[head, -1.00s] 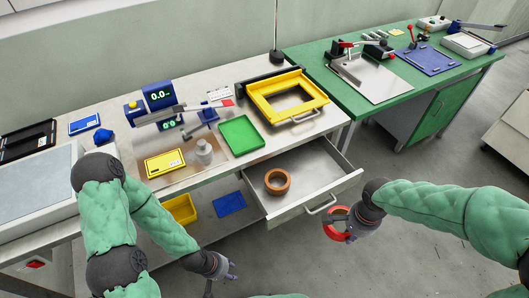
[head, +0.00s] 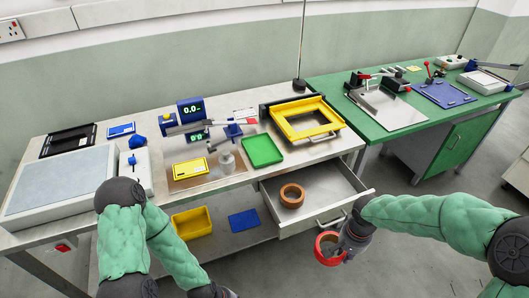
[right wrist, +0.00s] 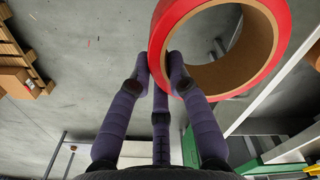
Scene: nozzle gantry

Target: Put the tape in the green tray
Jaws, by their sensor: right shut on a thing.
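The red tape (head: 321,240), a ring with a red outside and a brown core, is held by my right gripper (head: 338,252) in front of the open drawer. In the right wrist view, the tape (right wrist: 159,48) sits at the fingertips (right wrist: 160,62), which are closed on its rim. The green tray (head: 263,150) lies flat and empty on the light bench, up and left of the gripper. A brown roll (head: 291,196) lies in the drawer. My left gripper (head: 222,292) is mostly cut off at the bottom edge; its fingers cannot be made out.
The open drawer (head: 330,185) juts out between my right gripper and the bench. A yellow bin (head: 192,222) stands on the lower shelf.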

